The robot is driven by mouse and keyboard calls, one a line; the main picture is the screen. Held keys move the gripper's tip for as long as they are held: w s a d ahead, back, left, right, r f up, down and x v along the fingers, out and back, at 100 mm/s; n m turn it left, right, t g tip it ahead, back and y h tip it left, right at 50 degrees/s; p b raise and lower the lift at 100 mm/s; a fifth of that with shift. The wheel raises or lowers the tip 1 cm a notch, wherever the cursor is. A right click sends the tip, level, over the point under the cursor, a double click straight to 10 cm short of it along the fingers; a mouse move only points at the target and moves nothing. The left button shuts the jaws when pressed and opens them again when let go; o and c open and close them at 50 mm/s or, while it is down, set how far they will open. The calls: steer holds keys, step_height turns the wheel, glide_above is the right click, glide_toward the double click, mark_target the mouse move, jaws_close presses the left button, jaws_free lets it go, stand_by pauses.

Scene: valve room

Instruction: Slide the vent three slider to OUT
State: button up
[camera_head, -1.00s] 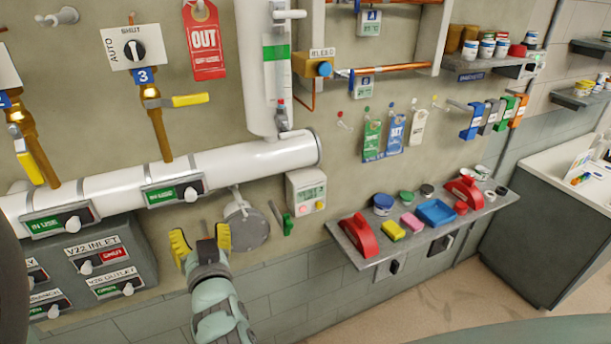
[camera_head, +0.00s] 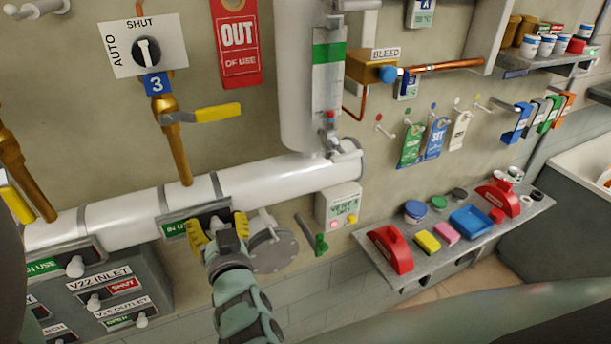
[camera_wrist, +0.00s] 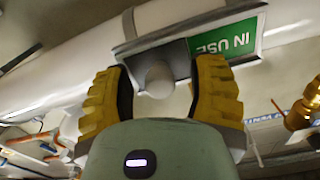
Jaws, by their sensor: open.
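The slider below the valve marked 3, on the white pipe, has a dark plate with a green IN USE label (camera_head: 174,229). I take it as the vent three slider, though no vent name is legible on it. My gripper (camera_head: 219,229) is in front of its right part and hides the knob in the head view. In the wrist view, the round grey knob (camera_wrist: 159,79) sits between my two yellow fingers, which are open on either side. The green IN USE label (camera_wrist: 226,38) shows beside it. I cannot tell whether either finger touches the knob.
A second IN USE slider (camera_head: 43,266) is on the pipe to the left, above a grey box with V22 INLET and V26 OUTLET sliders (camera_head: 106,293). A round grey cover (camera_head: 273,251) and a small white box (camera_head: 339,204) are right of my gripper. A cluttered shelf (camera_head: 370,262) juts out further right.

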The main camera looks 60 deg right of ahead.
steer(key=shift+o, duration=0.3)
jaws_close()
stand_by(0.3)
